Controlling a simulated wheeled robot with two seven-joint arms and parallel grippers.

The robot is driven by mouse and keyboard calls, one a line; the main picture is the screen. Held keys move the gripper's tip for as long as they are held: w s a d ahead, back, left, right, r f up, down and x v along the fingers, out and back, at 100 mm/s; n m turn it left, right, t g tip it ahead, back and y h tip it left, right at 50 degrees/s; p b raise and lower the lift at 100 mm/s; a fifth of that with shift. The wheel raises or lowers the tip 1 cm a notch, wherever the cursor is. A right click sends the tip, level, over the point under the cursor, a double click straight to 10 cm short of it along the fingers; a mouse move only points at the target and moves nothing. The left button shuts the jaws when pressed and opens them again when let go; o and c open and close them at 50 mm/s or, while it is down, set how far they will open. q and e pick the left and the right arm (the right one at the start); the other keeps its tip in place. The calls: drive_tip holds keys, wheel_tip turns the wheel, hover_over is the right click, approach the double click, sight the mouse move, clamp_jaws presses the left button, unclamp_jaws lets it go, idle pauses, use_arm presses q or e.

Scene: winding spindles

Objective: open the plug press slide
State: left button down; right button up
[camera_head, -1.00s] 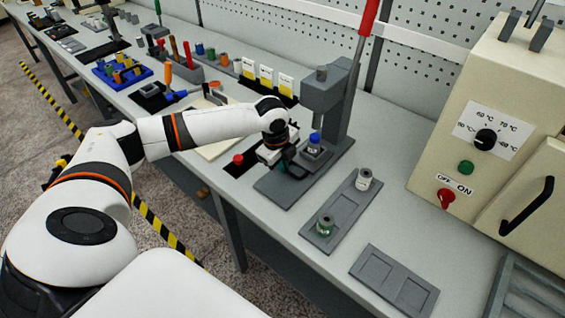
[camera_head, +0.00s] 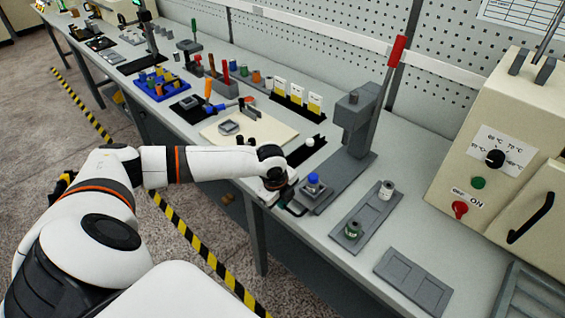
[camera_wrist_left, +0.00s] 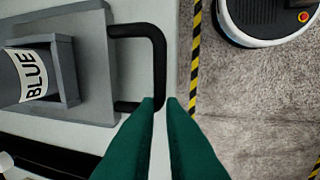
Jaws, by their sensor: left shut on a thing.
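The plug press (camera_head: 358,120) stands on the bench with its red lever (camera_head: 397,50) raised. Its grey slide (camera_head: 316,196) sits out toward the bench's front edge, clear of the press head. A spindle with a blue top (camera_head: 313,180) rests in the slide's holder; in the wrist view its label (camera_wrist_left: 32,72) reads BLUE. The slide's black U-shaped handle (camera_wrist_left: 158,52) points to the front. My left gripper (camera_head: 288,207) is shut on the handle; its teal fingers (camera_wrist_left: 161,103) meet at the handle's outer corner. My right gripper is not in view.
A grey two-place tray (camera_head: 364,216) with a green and a grey spindle is right of the press. An empty grey tray (camera_head: 412,282) lies nearer. A black tray (camera_head: 302,154) with a white-topped piece is to the left. A beige oven (camera_head: 510,140) stands at right.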

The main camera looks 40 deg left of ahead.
use_arm(q)
drive_tip(key=shift+s+f, duration=0.1)
drive_tip(key=shift+s, duration=0.05)
drive_tip(key=c, duration=1.9)
unclamp_jaws()
drive_tip(key=shift+c, duration=0.2)
drive_tip(key=o, duration=0.3)
drive_tip(key=shift+s, duration=0.1)
drive_tip(key=shift+o, duration=0.6)
wheel_tip(320, 180, up, 12)
drive_tip(key=s+b, duration=0.1)
drive_tip(key=s, duration=0.1)
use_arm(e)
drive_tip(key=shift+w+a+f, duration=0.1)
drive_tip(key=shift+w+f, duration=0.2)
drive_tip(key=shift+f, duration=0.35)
use_arm(q)
drive_tip(key=shift+a+f, duration=0.1)
